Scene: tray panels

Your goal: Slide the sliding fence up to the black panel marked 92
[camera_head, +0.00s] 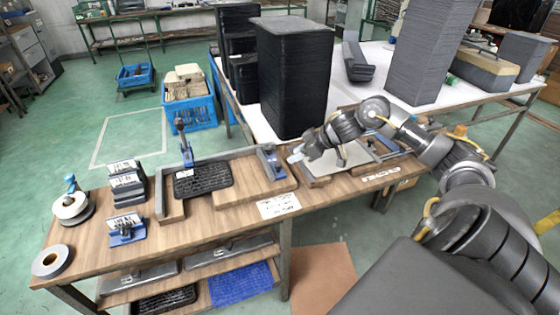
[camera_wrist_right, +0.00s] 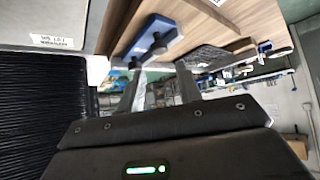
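The black panel (camera_head: 204,179) lies flat in the left part of a grey-edged wooden tray on the bench. My left gripper is out of view.
A blue-based clamp (camera_head: 184,145) stands at the tray's back edge behind the panel. A tall black stack (camera_head: 293,75) stands on the white table behind. A paper sheet (camera_head: 278,205) lies in front.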

